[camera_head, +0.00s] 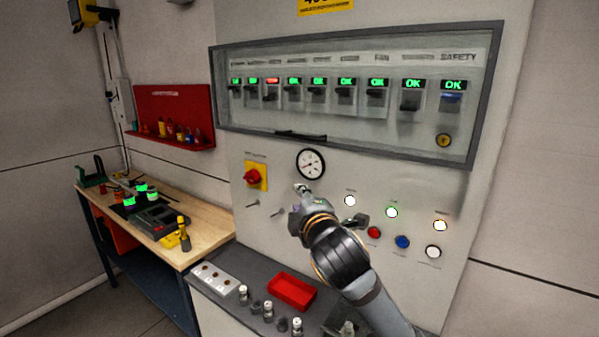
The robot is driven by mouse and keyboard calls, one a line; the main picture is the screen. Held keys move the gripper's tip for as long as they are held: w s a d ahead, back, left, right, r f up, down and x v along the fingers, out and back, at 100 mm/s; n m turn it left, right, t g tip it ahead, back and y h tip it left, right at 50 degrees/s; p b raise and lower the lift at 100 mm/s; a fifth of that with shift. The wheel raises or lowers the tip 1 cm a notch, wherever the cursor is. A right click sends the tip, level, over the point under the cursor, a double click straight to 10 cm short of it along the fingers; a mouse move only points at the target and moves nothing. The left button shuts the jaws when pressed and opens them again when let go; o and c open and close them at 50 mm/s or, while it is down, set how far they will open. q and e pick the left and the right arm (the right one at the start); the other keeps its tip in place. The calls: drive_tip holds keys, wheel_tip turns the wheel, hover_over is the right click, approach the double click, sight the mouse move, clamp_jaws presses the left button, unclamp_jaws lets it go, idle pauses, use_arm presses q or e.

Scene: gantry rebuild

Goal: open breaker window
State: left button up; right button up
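The breaker window (226,88) is a wide clear pane in a grey frame on the light panel, and it looks closed. A dark bar handle (300,135) sits at its lower edge, left of the middle. Behind the pane is a row of several breakers (318,92), most with green labels and one with a red label. My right gripper (328,204) is in front of the panel, below the window and handle, near the gauge. Its fingers look spread apart and nothing shows between them. My arm partly hides it. My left gripper is not in view.
A round gauge (311,164), a red rotary switch (254,176) and several lamps and buttons (402,242) are on the panel below the window. A grey ledge holds a red tray (292,291). A wooden workbench (205,230) with tools stands at the left.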

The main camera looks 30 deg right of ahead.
sight(300, 138)
wheel_tip(300, 138, up, 11)
drive_tip(key=s+d+n+t+h, duration=0.1)
drive_tip(key=s+n+t+h, duration=0.1)
drive_tip(key=t, duration=0.1)
drive_tip(key=p+x, duration=0.4)
drive_tip(key=x, duration=0.5)
drive_tip(key=shift+w+d+f, duration=0.1)
drive_tip(key=shift+w, duration=0.2)
drive_tip(key=shift+w+d+p, duration=0.15)
drive_tip(key=shift+w+p, duration=0.15)
drive_tip(key=shift+w, duration=0.15)
drive_tip(key=shift+c, duration=0.4)
drive_tip(key=shift+f, duration=0.1)
clamp_jaws()
